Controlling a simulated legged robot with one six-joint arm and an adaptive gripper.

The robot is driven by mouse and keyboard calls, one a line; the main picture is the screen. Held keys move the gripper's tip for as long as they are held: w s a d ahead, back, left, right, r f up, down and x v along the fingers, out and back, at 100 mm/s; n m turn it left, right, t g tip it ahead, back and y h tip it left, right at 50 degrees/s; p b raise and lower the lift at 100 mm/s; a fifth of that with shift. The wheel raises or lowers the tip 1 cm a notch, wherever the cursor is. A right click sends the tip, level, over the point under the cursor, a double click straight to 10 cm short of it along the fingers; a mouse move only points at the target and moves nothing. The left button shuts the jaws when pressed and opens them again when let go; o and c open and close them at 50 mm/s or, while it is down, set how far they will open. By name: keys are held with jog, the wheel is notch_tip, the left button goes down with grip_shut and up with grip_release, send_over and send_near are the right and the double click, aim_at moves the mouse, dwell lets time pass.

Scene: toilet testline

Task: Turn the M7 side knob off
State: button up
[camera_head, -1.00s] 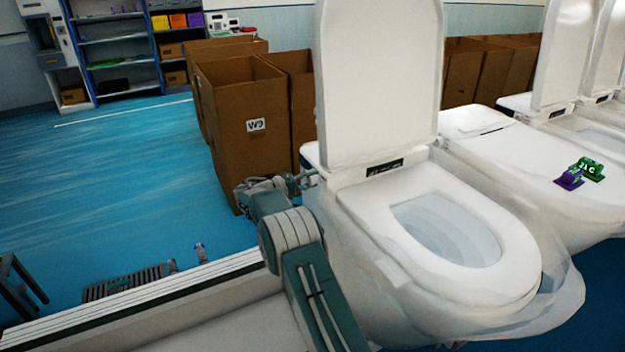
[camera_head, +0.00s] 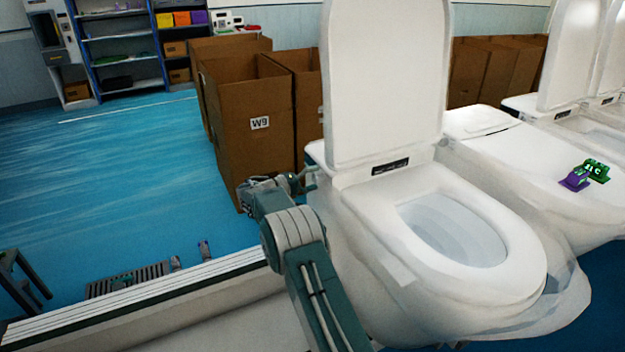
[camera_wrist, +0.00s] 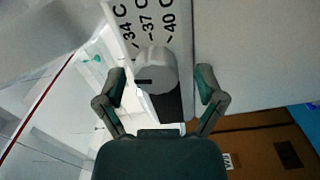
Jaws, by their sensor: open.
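The side knob (camera_wrist: 155,72) is a grey round dial with a dark mark on its left part, in the wrist view. A white panel (camera_wrist: 148,18) with temperature labels, "34 C", "37 C" and "40 C", lies just above it. My gripper (camera_wrist: 163,82) is open, with one finger on each side of the knob; I cannot tell whether either touches it. In the head view my gripper (camera_head: 310,180) is at the left side of the near toilet (camera_head: 390,255), by its lid hinge. The knob is hidden there. The toilet's lid (camera_head: 380,85) is raised.
Brown cardboard boxes (camera_head: 245,150) stand behind and left of my arm; one is labelled W9. More toilets stand to the right, one with a closed lid bearing purple and green items (camera_head: 585,175). The blue floor (camera_head: 120,170) at left is mostly open.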

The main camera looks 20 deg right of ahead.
jog(key=a, duration=1.2)
jog(key=shift+s, duration=0.15)
jog(key=shift+a, duration=0.1)
jog(key=s+d+r+n+y, duration=0.1)
jog(key=s+r+y, duration=0.4)
jog(key=s+r, duration=0.3)
jog(key=s+d+r+y, duration=0.1)
jog(key=s+r+y, duration=0.4)
jog(key=s, duration=0.6)
jog(key=s+a+t+y, duration=0.2)
jog(key=s+a+y, duration=0.2)
jog(key=s, duration=0.9)
jog(key=s+a+f+t+y, duration=0.1)
jog(key=s+a+t+y, duration=0.2)
jog(key=s, duration=1)
jog(key=shift+a+f+y, duration=0.25)
jog(key=shift+a+y, duration=0.25)
jog(key=shift+a, duration=0.7)
